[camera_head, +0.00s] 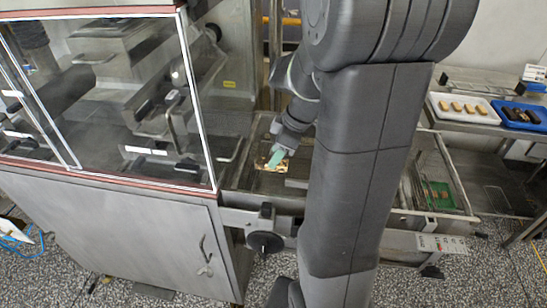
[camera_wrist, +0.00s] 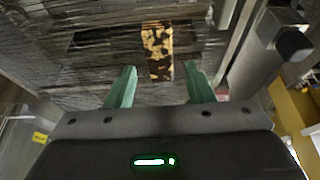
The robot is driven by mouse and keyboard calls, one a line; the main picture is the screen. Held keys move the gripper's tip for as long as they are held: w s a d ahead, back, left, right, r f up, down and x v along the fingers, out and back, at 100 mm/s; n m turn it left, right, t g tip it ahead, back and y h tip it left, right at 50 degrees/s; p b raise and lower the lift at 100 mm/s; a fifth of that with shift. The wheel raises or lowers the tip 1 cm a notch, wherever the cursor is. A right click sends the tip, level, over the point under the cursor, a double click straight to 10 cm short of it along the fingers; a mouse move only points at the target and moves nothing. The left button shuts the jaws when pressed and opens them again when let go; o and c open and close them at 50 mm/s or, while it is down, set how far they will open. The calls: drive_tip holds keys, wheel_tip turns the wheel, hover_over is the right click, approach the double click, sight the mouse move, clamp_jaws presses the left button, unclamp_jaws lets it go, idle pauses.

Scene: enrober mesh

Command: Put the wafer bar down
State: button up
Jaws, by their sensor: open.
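A wafer bar (camera_wrist: 157,52), mottled brown and tan, lies on the grey mesh (camera_wrist: 100,60) of the machine in the wrist view. My gripper (camera_wrist: 160,77) has its two green fingers spread apart and is empty. The bar lies just beyond the fingertips, between their lines. In the head view my gripper (camera_head: 276,158) is low over the mesh beside the glass-fronted housing, and part of the bar (camera_head: 263,165) shows by the fingers. My arm hides much of the mesh to the right.
The glass-fronted machine housing (camera_head: 120,100) stands close on the left. At the right, a white tray (camera_head: 440,112) and a blue tray (camera_head: 503,122) hold several bars on a steel table. A green item (camera_head: 437,195) lies in the right-hand frame. A metal rail (camera_wrist: 255,50) runs beside the mesh.

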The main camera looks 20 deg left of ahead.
drive_tip(key=v, duration=0.9)
drive_tip(key=shift+r, duration=0.15)
drive_tip(key=shift+d, duration=0.15)
idle(1.3)
